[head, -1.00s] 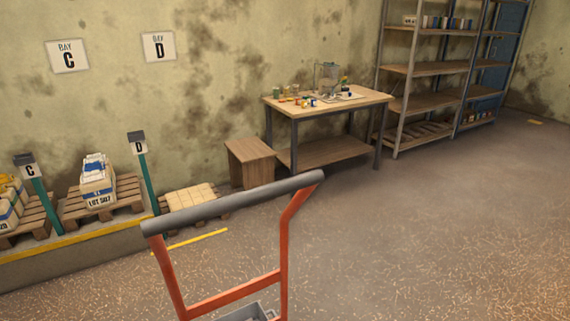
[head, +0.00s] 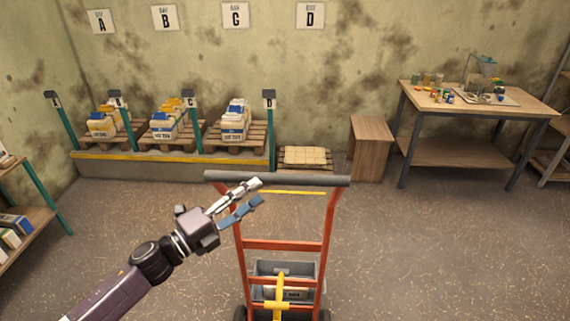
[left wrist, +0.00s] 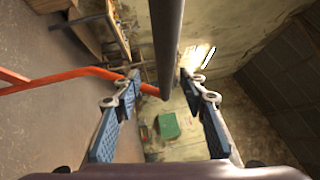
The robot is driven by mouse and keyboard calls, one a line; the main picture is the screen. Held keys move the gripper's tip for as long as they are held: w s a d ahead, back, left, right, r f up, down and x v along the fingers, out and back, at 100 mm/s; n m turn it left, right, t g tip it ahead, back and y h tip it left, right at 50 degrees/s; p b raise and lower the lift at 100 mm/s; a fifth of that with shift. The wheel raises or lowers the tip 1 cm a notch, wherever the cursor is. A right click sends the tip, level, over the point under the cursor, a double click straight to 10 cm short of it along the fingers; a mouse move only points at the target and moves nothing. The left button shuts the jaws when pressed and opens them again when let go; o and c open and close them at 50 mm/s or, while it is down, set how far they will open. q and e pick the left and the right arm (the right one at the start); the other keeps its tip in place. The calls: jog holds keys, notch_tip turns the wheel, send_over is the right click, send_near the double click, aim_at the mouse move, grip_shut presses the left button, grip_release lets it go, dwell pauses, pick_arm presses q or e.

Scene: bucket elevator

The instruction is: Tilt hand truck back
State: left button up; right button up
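The hand truck (head: 327,240) stands in front of me in the head view, with an orange-red frame and a grey crossbar handle (head: 310,181) at its top. It looks upright. A grey container (head: 262,268) and a yellow part sit low on it. My left gripper (head: 259,191) is at the left half of the handle, its fingers apart. In the left wrist view the dark handle bar (left wrist: 168,45) runs between the two open fingers, without clear contact. My right gripper is not in view.
Pallets with stacked bags stand on a yellow-edged ledge (head: 130,157) at the back left. A wooden box (head: 371,148) and a workbench (head: 455,155) stand at the back right. A shelf (head: 30,220) is at the left edge. The floor at right (head: 430,250) is clear.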

aim_at(269, 183)
pick_arm(q)
jog(key=p+x, duration=0.1)
jog(key=x, duration=0.3)
jog(key=r+p+x, duration=0.1)
jog(key=x, duration=0.1)
jog(key=shift+d+p, duration=0.3)
jog(key=shift+d, duration=0.15)
jog(key=shift+w+d, duration=0.25)
jog(key=shift+d, duration=0.05)
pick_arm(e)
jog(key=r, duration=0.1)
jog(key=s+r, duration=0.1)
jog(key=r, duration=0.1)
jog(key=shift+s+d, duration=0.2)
pick_arm(q)
grip_shut()
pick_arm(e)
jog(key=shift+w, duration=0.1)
